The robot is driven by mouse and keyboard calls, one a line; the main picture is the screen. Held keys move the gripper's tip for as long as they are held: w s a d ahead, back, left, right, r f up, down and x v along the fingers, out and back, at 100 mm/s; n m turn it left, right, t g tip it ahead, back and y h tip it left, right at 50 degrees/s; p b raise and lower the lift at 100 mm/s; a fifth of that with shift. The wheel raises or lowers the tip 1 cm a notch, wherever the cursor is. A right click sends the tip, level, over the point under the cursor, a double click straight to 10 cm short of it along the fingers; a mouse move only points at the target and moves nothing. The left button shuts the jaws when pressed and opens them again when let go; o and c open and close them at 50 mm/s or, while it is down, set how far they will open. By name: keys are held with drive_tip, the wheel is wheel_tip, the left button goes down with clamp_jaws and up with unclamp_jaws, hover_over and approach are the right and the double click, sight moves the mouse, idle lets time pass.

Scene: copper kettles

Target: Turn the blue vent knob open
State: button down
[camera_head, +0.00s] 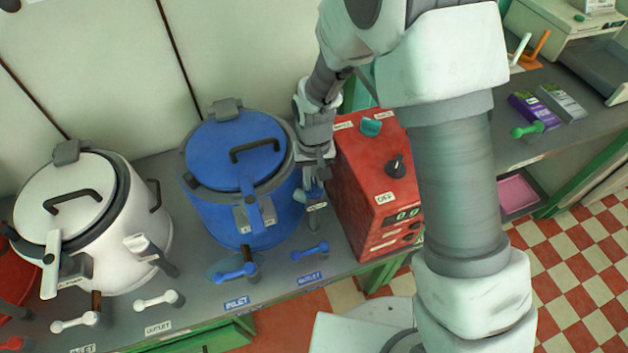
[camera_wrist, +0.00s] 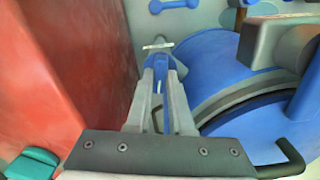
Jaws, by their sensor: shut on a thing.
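The blue kettle (camera_head: 215,215) stands on the grey counter with its lid on. The small blue vent knob (camera_head: 314,189) is at the kettle's right side, mostly covered by my fingers. My gripper (camera_head: 314,174) points down in the narrow space between the kettle and a red control box. In the wrist view, my two grey fingers (camera_wrist: 160,88) are closed around the blue knob (camera_wrist: 160,62), with the blue kettle (camera_wrist: 225,60) close on the right. The exact angle of the knob is hard to make out.
The red control box (camera_head: 362,180) stands close to the right of my gripper. A white kettle (camera_head: 130,235) stands to the left. Blue inlet (camera_head: 235,272) and outlet (camera_head: 310,251) handles lie along the front edge. The kettle's black lid handle (camera_head: 254,149) sticks up.

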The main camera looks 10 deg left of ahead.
sight(314, 184)
drive_tip(key=shift+n, duration=1.2)
drive_tip(key=c, duration=0.8)
unclamp_jaws()
wheel_tip(314, 184, up, 18)
drive_tip(key=p, duration=0.1)
drive_tip(key=shift+f, duration=0.25)
